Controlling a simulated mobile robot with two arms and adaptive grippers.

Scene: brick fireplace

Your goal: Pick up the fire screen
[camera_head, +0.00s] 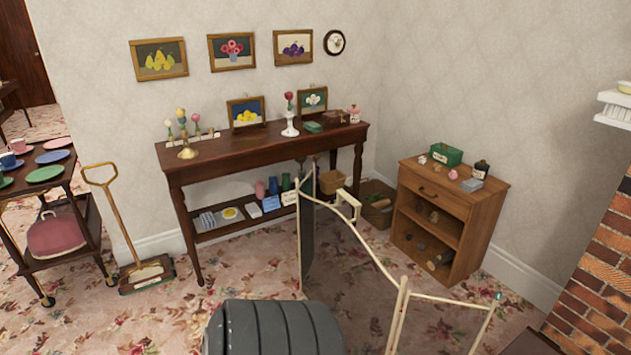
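The fire screen (308,245) stands on the flowered carpet in the middle foreground of the head view. It has several folding panels with thin cream frames and dark see-through mesh. A cream handle (348,205) stands up from the curved top of its middle panel. The left panel is angled and seen nearly edge-on. A dark grey rounded part, which looks like my arm, covers the lower left of the screen. Neither of my grippers can be made out, so I see no contact with the screen.
A long dark wooden table (240,148) with ornaments stands behind the screen against the wall. A small wooden cabinet (466,205) stands behind right, and a brick fireplace (600,285) at the right edge. A trolley (75,222) and carpet sweeper (145,274) are left. Carpet at front left is clear.

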